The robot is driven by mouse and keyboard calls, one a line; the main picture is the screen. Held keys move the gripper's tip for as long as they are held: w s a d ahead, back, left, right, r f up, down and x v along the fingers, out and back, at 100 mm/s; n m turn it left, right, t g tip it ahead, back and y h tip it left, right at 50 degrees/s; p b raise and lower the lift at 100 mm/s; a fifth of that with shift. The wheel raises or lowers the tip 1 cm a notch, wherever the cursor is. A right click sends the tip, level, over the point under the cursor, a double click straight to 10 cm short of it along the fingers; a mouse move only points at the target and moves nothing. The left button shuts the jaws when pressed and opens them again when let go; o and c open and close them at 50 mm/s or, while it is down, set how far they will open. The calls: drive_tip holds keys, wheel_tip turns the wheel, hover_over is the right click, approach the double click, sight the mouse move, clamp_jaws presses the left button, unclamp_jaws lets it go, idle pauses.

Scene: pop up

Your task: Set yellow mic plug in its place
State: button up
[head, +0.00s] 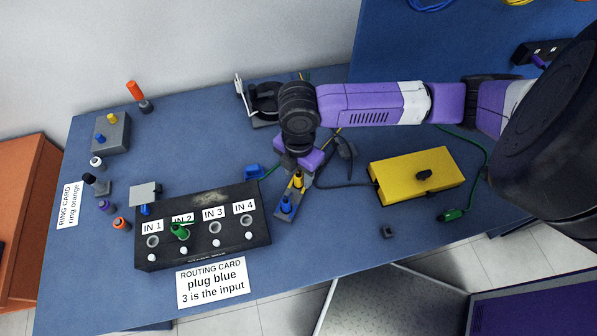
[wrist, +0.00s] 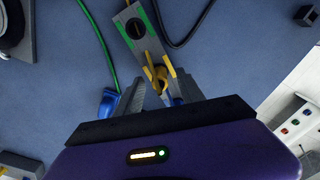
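The yellow mic plug (head: 298,180) stands upright on a narrow grey holder strip, just under my gripper (head: 300,163). In the wrist view the yellow plug (wrist: 158,78) shows between my two grey fingers (wrist: 160,82). The fingers are apart, with a gap on both sides of the plug. A blue plug (head: 286,206) stands at the front end of the same strip, and in the wrist view it is mostly hidden. The black input box (head: 205,262) has sockets labelled IN 1 to IN 4. A green plug (head: 180,232) sits at IN 2.
A routing card (head: 212,283) reads "plug blue, 3 is the input". A yellow box (head: 415,175) stands to the right. A blue connector (head: 254,171) on a green cable lies left of the strip. Several small plugs and rings stand at left.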

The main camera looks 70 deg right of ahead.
drive_tip(key=shift+r+b, duration=0.35)
drive_tip(key=shift+r, duration=3.55)
